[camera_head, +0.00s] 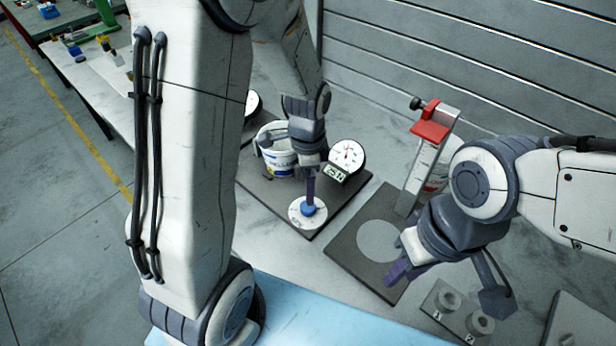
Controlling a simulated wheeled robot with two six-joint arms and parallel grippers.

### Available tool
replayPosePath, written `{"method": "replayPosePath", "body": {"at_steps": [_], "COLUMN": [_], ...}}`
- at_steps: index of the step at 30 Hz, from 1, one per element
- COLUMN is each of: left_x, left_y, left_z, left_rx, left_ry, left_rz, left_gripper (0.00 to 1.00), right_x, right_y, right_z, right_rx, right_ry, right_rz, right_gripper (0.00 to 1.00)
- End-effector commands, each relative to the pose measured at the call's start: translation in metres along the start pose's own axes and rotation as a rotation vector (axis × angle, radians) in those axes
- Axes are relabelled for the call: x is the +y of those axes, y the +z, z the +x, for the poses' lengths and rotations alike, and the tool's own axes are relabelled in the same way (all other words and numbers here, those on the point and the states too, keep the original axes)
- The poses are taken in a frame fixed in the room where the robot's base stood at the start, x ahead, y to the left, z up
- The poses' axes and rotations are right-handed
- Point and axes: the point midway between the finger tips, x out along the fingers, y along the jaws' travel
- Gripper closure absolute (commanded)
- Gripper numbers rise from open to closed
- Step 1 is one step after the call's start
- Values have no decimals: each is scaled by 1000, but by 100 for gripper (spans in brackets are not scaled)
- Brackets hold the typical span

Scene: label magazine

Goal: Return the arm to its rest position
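My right gripper (448,286) hangs at the right with its two fingers spread wide and nothing visible between them. One finger is over the front edge of a dark plate with a pale round spot (380,240); the other is near two small grey rings. My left gripper (310,194) points down behind my large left arm link, over a white disc (297,216) with a blue centre (309,210). Its fingers show edge-on, so the gap is hidden. I cannot tell if it touches the blue part.
A tilted metal holder with a red clamp (431,130) stands behind my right gripper. A white bucket (281,164), a round dial (347,154) and a small digital display (335,173) surround my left gripper. The grey rings (448,299) lie at the front right, near a light-blue surface (310,318).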

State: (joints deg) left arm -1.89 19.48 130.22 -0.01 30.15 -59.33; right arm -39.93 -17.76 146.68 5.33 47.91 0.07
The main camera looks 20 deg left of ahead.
Motion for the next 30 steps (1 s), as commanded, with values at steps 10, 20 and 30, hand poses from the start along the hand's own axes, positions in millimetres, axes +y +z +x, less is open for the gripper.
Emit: {"method": "replayPosePath", "body": {"at_steps": [10,20,30], "left_x": [0,0,81], "left_y": [0,0,-36], "left_z": [-24,-24,-64], "left_rx": [0,0,35], "left_ry": [0,1,-2], "left_rz": [0,0,-131], "left_gripper": [19,19,19], "right_x": [0,0,0], "right_y": [0,0,0], "right_z": [2,2,3], "right_rx": [0,0,0], "right_ry": [0,0,0], "right_rz": [0,0,0], "right_gripper": [67,67,67]}}
